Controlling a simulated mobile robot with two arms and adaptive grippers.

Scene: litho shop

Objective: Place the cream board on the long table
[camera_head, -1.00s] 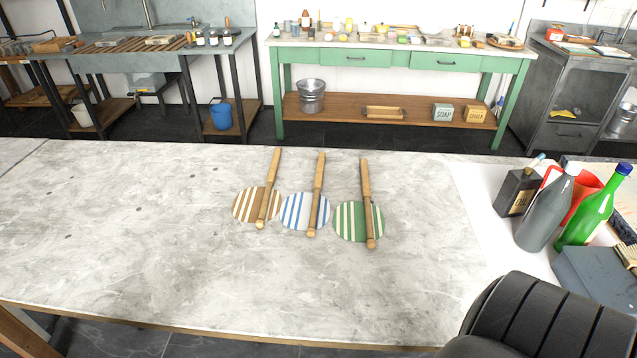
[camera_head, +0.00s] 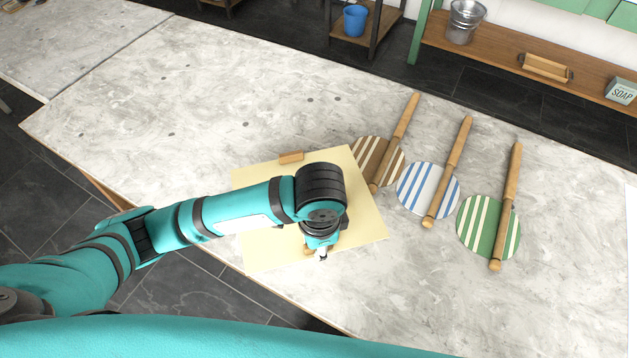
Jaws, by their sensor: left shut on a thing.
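The cream board (camera_head: 262,245) is a flat pale yellow sheet with a small wooden block (camera_head: 291,157) at its far edge. It is over the near edge of the long table (camera_head: 225,105), partly beyond that edge. My left gripper (camera_head: 321,255) is shut on the board at its near side, by another wooden piece. My left forearm and wrist hide the middle of the board. I cannot tell whether the board touches the tabletop. My right gripper is not in view.
Three striped discs, brown (camera_head: 370,155), blue (camera_head: 415,190) and green (camera_head: 478,228), lie right of the board, each with a wooden rod across it. The tabletop left of the board is clear. A shelf with a bucket (camera_head: 464,20) stands beyond.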

